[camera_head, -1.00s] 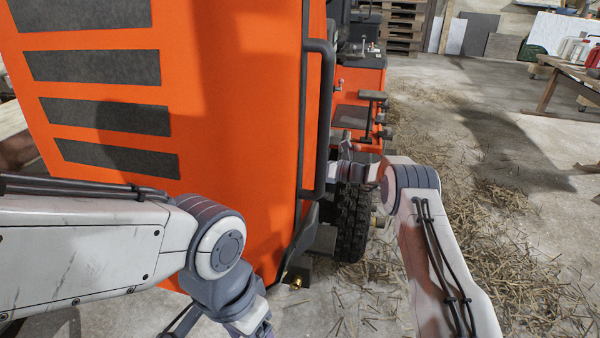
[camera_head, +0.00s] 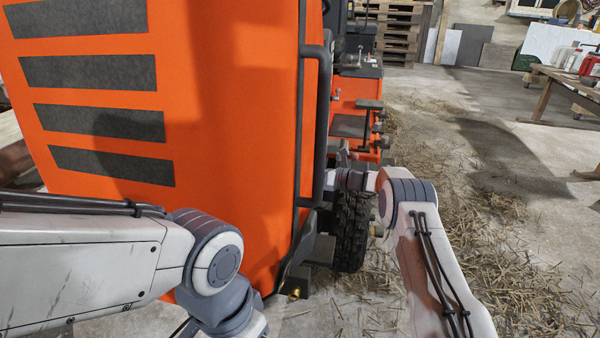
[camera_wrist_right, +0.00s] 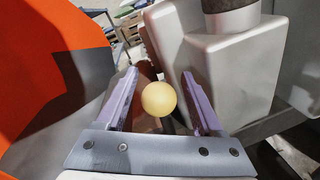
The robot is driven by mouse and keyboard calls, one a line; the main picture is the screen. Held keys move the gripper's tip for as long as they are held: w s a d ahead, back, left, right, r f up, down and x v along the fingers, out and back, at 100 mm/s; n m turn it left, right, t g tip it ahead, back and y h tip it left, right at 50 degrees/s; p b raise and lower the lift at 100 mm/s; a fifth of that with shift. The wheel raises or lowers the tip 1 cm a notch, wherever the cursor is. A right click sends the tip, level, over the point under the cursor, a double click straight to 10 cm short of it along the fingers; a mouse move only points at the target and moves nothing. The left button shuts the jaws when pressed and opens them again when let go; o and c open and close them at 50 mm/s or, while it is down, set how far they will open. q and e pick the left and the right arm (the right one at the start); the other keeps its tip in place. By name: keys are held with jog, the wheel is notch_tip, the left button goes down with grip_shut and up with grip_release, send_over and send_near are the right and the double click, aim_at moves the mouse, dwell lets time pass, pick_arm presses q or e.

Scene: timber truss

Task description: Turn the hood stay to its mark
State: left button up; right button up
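A round pale yellow knob (camera_wrist_right: 159,99) shows in the right wrist view between the two purple fingers of my right gripper (camera_wrist_right: 160,85). The fingers are spread, with a gap on each side of the knob.
The black tire (camera_head: 352,230) stands just below my right wrist. A grey housing (camera_wrist_right: 235,70) lies close to the right finger. A wooden workbench (camera_head: 565,82) and stacked pallets (camera_head: 402,30) stand farther back. Straw-littered floor (camera_head: 530,240) is open at right.

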jog(key=p+v, duration=0.3)
jog(key=v, duration=0.7)
jog(key=shift+d, duration=0.25)
jog(key=shift+s, duration=0.15)
